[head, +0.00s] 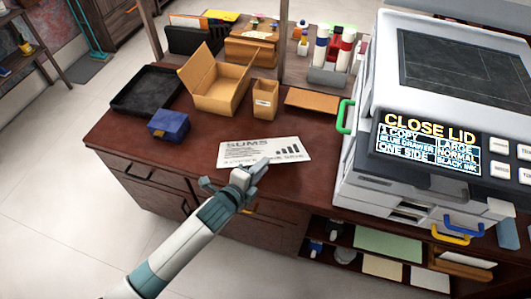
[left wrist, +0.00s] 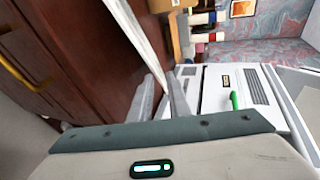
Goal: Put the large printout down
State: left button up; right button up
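The large printout (head: 265,150) is a white sheet with the heading "SUMS", lines of text and a bar chart. In the head view it shows over the front part of the dark red-brown desk (head: 190,170). My left gripper (head: 245,174) is at its front edge, fingers close together on the sheet. In the left wrist view the printout (left wrist: 143,35) shows nearly edge-on as a thin white strip running between the fingers (left wrist: 163,90). It seems held just above the desktop; the exact gap is hard to judge. My right gripper is not in view.
A blue box (head: 168,125), black tray (head: 145,90), open cardboard box (head: 220,85) and small carton (head: 265,100) stand behind the printout. A brown board (head: 312,101) lies beyond. The copier (head: 400,180), displaying "CLOSE LID", stands at right. Bare desktop lies around the sheet.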

pick_arm(q)
notch_tip(320, 180, up, 7)
jog(key=s+a+p, duration=0.1)
jog(key=s+p, duration=0.1)
jog(key=p, duration=0.4)
jog(key=shift+s+a, duration=0.15)
jog(key=shift+a, duration=0.1)
